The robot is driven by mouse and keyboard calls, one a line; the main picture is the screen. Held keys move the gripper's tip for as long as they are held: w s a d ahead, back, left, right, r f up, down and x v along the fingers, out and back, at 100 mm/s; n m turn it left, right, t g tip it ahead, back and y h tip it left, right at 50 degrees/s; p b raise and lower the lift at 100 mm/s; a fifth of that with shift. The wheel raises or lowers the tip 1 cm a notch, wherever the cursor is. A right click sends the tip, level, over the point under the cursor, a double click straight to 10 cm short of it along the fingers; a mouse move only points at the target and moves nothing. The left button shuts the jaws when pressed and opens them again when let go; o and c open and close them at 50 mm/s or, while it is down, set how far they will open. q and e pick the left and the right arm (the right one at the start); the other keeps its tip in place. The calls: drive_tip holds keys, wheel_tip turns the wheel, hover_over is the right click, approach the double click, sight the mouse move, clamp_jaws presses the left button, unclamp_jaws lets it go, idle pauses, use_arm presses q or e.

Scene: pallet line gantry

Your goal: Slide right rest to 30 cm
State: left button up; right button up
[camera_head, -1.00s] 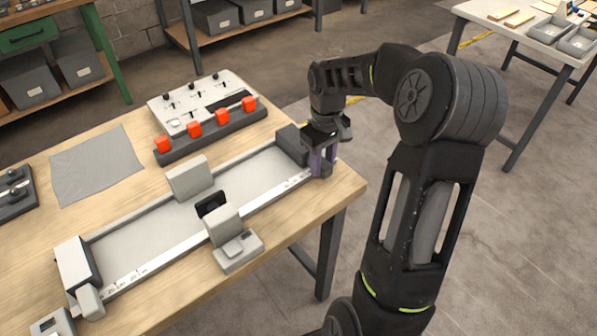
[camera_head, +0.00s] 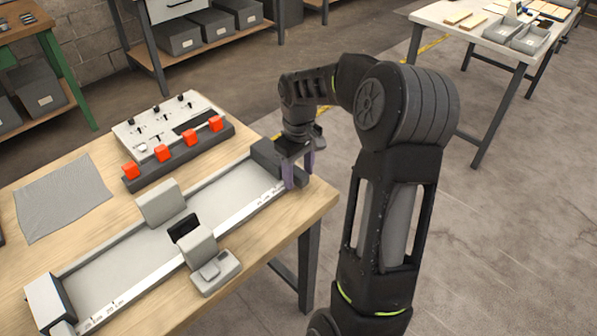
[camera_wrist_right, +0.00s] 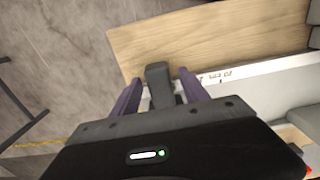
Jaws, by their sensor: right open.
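The right rest (camera_head: 265,154) is a dark grey block at the far right end of a long pale tray (camera_head: 232,212) with a marked front rail (camera_head: 262,203). Its dark handle (camera_wrist_right: 158,75) sticks out over the front rail. My right gripper (camera_head: 299,176) reaches down over this end of the tray. In the right wrist view its two purple fingers (camera_wrist_right: 159,84) are open, one on each side of the handle, with a gap visible beside it. Contact with the handle cannot be told. My left gripper is out of view.
A light grey plate (camera_head: 160,203) and a grey block with a clamp base (camera_head: 213,274) stand mid-tray. A switch panel (camera_head: 172,122) and red-topped row (camera_head: 180,157) stand behind. A pale end block (camera_head: 45,303) is at the left. The table's right edge is close to the gripper.

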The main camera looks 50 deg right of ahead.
wheel_tip(320, 180, up, 8)
drive_tip(key=shift+f, duration=0.1)
idle(0.4)
idle(0.4)
